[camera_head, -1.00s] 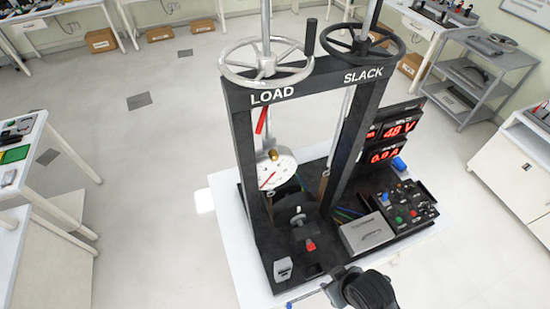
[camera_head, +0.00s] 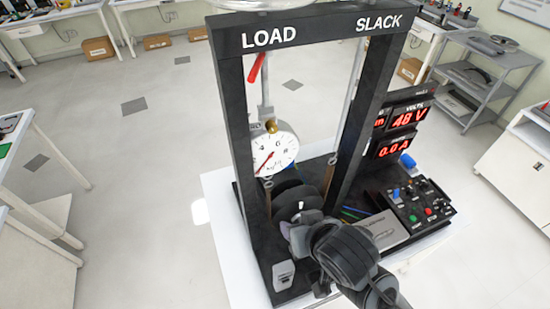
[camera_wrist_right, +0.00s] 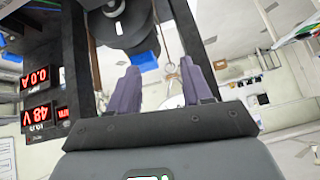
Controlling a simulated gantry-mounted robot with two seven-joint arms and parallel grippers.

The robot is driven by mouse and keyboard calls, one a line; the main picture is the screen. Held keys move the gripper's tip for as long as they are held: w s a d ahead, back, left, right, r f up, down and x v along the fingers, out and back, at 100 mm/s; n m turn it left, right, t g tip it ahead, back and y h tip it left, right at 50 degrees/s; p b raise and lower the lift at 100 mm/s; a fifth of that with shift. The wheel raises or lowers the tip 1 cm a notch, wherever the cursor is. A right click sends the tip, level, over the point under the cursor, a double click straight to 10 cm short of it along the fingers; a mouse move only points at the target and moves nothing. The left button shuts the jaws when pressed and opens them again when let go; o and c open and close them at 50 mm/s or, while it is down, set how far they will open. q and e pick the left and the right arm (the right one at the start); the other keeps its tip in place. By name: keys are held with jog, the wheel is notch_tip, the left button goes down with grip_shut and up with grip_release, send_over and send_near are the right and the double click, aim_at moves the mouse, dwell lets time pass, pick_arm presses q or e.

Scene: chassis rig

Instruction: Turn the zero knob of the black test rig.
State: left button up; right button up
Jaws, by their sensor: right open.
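The black test rig (camera_head: 228,110) stands on a white table, with LOAD and SLACK on its top beam. A round white dial gauge (camera_head: 280,148) with a red needle hangs inside the frame. A small brass knob (camera_head: 271,125) sits at the gauge's top; no label on it is readable. My right gripper (camera_head: 298,224) is at the frame's opening, below the gauge and apart from the brass knob. In the right wrist view its two fingers (camera_wrist_right: 160,88) are spread with nothing held. A white rounded surface, perhaps the gauge, shows beyond them. My left gripper is not in view.
The frame's right post (camera_head: 362,125) and top beam (camera_head: 310,28) bound the opening. Red displays (camera_head: 402,120) and a control panel (camera_head: 420,207) stand to the right. A small grey box (camera_head: 283,275) sits at the front left of the base. A red lever (camera_head: 256,68) hangs above the gauge.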

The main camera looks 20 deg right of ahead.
jog(key=w+a+r+n+t+b, duration=0.1)
jog(key=w+r+t+b, duration=0.35)
jog(key=r+b, duration=0.45)
jog(key=t+b, duration=0.5)
jog(key=b, duration=0.2)
send_near(274, 131)
jog(key=shift+h, duration=0.4)
jog(key=w, duration=0.4)
jog(key=w+p, duration=0.1)
jog(key=w, duration=0.4)
jog(key=shift+a+f+p, duration=0.1)
jog(key=shift+f+p, duration=0.1)
jog(key=shift+p, duration=0.1)
jog(key=shift+c, duration=0.4)
